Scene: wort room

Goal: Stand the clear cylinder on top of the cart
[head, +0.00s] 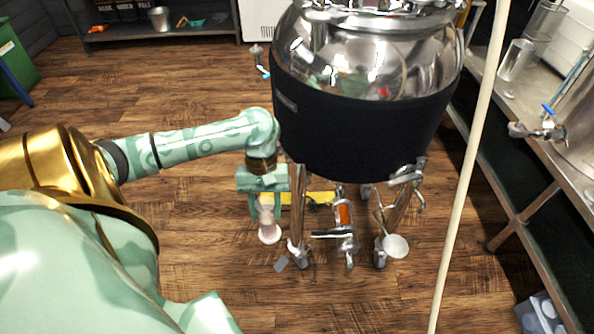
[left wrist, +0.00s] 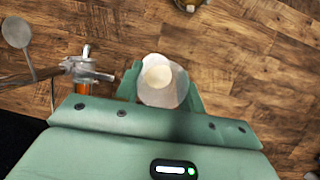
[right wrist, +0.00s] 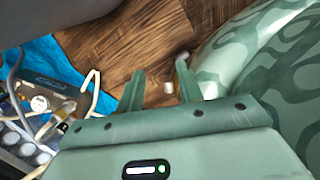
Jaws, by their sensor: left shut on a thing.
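The clear cylinder (head: 268,226), pale with a wider round foot, hangs upright below my left gripper (head: 265,208), left of the kettle's front leg. My left gripper is shut on it. In the left wrist view the cylinder (left wrist: 161,82) shows end-on between the two fingers. I cannot tell whether its foot touches the floor. My right gripper (right wrist: 160,88) is open, its fingers apart with floor behind them; a small pale thing shows beyond. I cannot make out the cart for certain in any view.
A large steel kettle (head: 360,110) with a dark jacket stands on legs beside my left gripper, with a valve (head: 343,237) and ladle (head: 396,246) low down. A steel bench (head: 510,100) runs along the right. Floor at left is clear.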

